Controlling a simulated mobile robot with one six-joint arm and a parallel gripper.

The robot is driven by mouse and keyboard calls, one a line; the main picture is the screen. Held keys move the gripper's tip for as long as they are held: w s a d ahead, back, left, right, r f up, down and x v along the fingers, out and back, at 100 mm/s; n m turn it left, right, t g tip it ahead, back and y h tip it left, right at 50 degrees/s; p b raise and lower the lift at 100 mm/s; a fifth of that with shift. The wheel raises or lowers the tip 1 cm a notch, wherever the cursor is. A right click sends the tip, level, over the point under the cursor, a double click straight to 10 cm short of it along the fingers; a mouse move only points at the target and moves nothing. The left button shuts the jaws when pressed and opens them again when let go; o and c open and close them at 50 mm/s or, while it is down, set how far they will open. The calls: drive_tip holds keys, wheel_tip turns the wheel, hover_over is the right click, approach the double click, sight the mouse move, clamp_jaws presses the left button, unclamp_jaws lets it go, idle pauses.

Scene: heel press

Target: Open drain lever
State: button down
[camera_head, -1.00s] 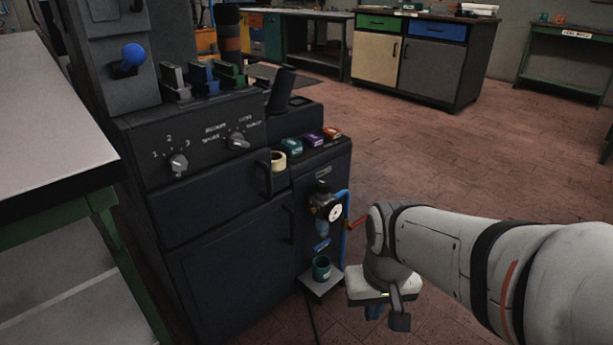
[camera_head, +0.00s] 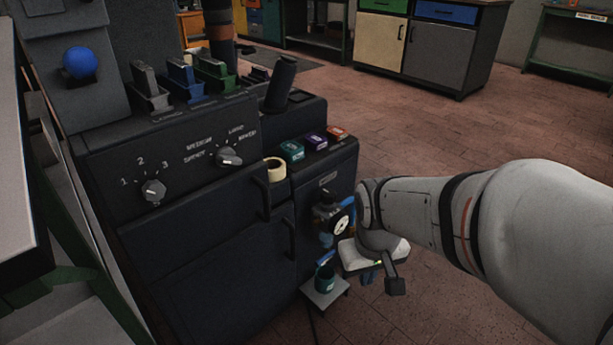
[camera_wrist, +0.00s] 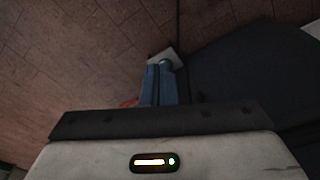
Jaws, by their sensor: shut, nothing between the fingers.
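The air unit with a round white gauge (camera_head: 341,227) is on the right end of the dark machine. The gripper body hides part of the unit's right side.
The machine's front has drawer handles (camera_head: 263,198) and knobs (camera_head: 153,191). A tape roll (camera_head: 275,169) and small boxes (camera_head: 314,143) lie on its ledge. A bench (camera_head: 14,190) stands close at left. Open brick floor (camera_head: 440,125) lies behind and right of my arm.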

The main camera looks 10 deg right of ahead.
sight(324, 260)
drive_tip(key=w+d+f+n+t+p, duration=0.1)
drive_tip(key=w+d+f+n+p, duration=0.15)
drive_tip(key=w+n, duration=0.2)
drive_tip(key=w+d+f+n+t+p, duration=0.1)
drive_tip(key=w+d+f+n, duration=0.25)
drive_tip(key=w, duration=0.25)
drive_tip(key=w+d+f+n+t+p, duration=0.2)
drive_tip(key=w+d+f+n, duration=0.1)
drive_tip(key=w+d+n, duration=0.15)
drive_tip(key=a+f+n+t+y+p, duration=0.1)
drive_tip(key=a+f+n+y+p, duration=0.1)
drive_tip(key=f+n, duration=0.3)
drive_tip(key=a+f+n+t+y+p, duration=0.2)
drive_tip(key=a+f+n+y+p, duration=0.1)
drive_tip(key=f+n+y+p, duration=0.1)
drive_tip(key=shift+w+f+n+y, duration=0.25)
drive_tip(key=shift+f+n+y, duration=0.35)
drive_tip(key=shift+f+n, duration=0.6)
drive_tip(key=b+x, duration=0.4)
drive_tip(key=x, duration=0.8)
drive_tip(key=shift+w+a, duration=0.2)
drive_tip(key=shift+w, duration=0.2)
drive_tip(key=shift+w+a+f, duration=0.3)
drive_tip(key=shift+w, duration=0.2)
